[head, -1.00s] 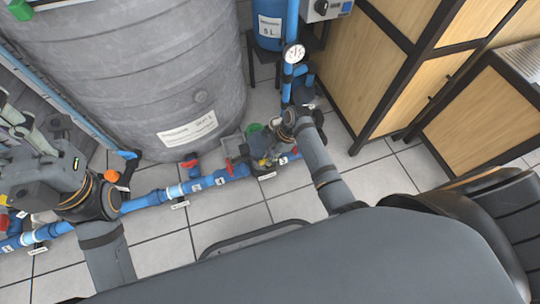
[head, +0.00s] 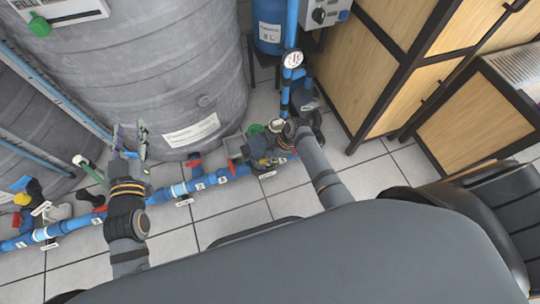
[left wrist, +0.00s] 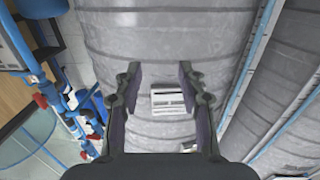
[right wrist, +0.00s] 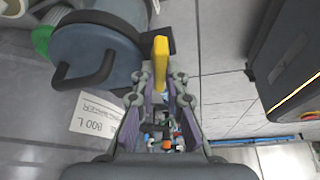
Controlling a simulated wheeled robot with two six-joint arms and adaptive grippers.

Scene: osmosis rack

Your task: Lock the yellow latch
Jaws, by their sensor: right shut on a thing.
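The yellow latch (right wrist: 161,60) is a slim upright bar in the right wrist view, beside a round blue-grey lid (right wrist: 95,55) with a black handle. My right gripper (right wrist: 161,92) is shut on its lower end. In the head view my right gripper (head: 257,150) is low by the blue pipe, and my own arm hides the latch there. My left gripper (head: 130,138) points up in front of the large grey tank (head: 165,75). Its fingers are apart and empty in the left wrist view (left wrist: 160,75).
A blue pipe (head: 163,194) with red valve handles (head: 193,161) runs low along the floor. A gauge (head: 293,59) sits on a vertical blue pipe. Wooden cabinets (head: 360,75) stand to the right. A yellow knob (head: 22,199) is at the far left. Floor tiles in front are free.

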